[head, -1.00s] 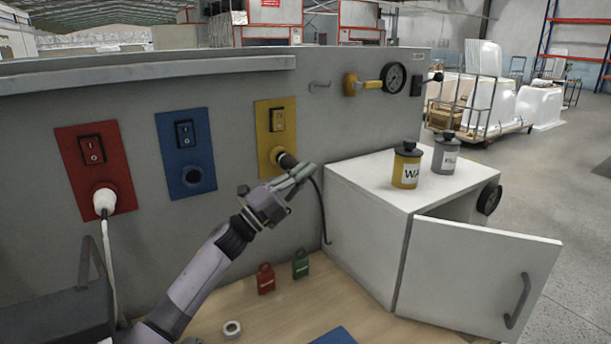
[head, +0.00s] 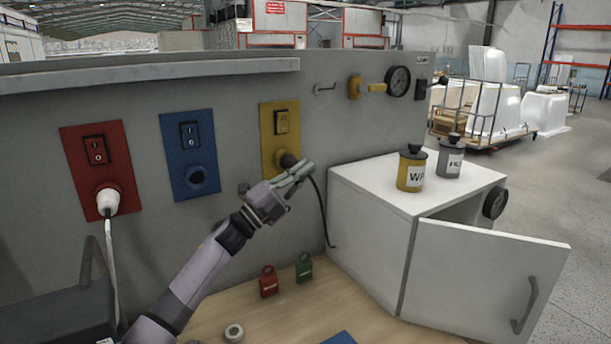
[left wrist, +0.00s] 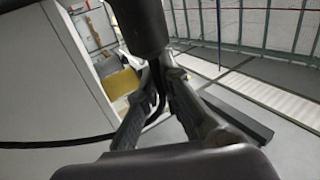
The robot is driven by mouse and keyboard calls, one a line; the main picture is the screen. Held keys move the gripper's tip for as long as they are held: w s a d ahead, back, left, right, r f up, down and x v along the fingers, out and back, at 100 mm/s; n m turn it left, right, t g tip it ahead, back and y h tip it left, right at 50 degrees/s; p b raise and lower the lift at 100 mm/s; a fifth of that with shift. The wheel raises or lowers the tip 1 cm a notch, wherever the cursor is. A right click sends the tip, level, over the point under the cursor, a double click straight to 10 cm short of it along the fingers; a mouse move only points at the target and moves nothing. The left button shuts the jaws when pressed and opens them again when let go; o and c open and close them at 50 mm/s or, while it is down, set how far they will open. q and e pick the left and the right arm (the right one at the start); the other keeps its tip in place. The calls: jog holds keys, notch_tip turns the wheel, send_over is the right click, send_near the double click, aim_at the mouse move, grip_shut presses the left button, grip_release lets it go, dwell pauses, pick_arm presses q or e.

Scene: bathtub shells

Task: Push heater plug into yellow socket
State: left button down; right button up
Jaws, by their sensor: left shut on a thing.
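The yellow socket panel (head: 280,122) is on the grey wall, with a switch above its outlet. The black heater plug (head: 288,160) is at that outlet, and the fingers partly cover it. I cannot tell how deep it sits. My left gripper (head: 301,174) is shut on the plug, in front of the panel's lower part. A black cable (head: 323,215) hangs from there down beside the white cabinet. In the left wrist view, my left gripper (left wrist: 163,85) has its fingers at a dark cylindrical part. My right gripper is not in view.
A blue socket (head: 190,155) is empty; a red socket (head: 97,160) holds a white plug (head: 108,201). The white cabinet (head: 372,240) stands right, door open, with a yellow canister (head: 411,168) and grey canister (head: 450,156) on top.

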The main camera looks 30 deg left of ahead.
pick_arm(q)
jog(key=c, duration=1.7)
grip_release()
jog(key=shift+a, duration=0.1)
jog(key=v, duration=1.2)
